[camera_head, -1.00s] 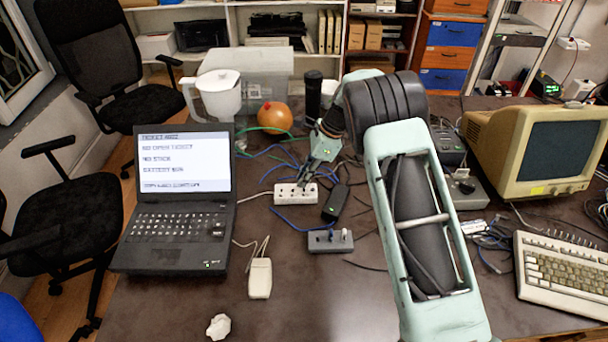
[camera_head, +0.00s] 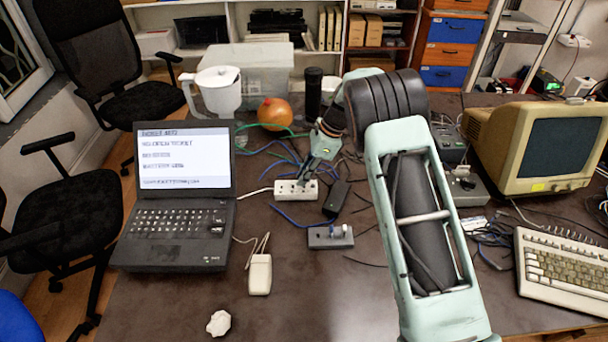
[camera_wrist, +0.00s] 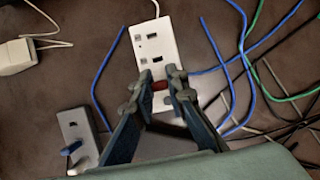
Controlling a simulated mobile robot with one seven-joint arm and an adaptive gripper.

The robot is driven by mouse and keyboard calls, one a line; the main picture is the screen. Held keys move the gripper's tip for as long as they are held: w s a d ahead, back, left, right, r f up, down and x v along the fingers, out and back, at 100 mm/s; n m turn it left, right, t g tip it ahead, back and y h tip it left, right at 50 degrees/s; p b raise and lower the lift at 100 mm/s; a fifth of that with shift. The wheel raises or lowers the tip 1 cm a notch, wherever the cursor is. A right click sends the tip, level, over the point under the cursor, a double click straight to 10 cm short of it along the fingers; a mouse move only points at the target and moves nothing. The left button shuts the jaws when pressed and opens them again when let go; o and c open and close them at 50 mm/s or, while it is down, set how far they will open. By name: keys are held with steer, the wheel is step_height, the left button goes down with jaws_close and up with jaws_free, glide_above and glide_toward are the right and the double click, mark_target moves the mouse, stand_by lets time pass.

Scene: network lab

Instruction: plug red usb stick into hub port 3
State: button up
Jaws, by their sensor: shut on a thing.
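The white hub (camera_head: 285,190) lies on the table right of the laptop. In the wrist view the white hub (camera_wrist: 154,30) runs away from my fingers, with several dark ports along its top. My gripper (camera_wrist: 160,84) is shut on the red usb stick (camera_wrist: 160,86), which shows as a small red patch between the fingertips. The stick is over the near part of the hub. The fingers hide the ports beneath it, and I cannot tell whether its plug is inside one. In the head view my gripper (camera_head: 304,180) is right at the hub.
A grey block (camera_head: 325,241) with a blue stick on it lies nearer the front. A black adapter (camera_head: 337,198) is just right of the hub. Blue and green cables lie around. A laptop (camera_head: 180,222) and a white mouse (camera_head: 260,274) are at left. The front table is mostly clear.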

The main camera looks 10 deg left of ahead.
steer(key=shift+f+b, duration=0.35)
steer(key=shift+f, duration=0.45)
stand_by(1.1)
steer(key=o, duration=0.8)
steer(key=shift+o, duration=0.2)
steer(key=shift+r, duration=0.1)
steer(key=v, duration=1.2)
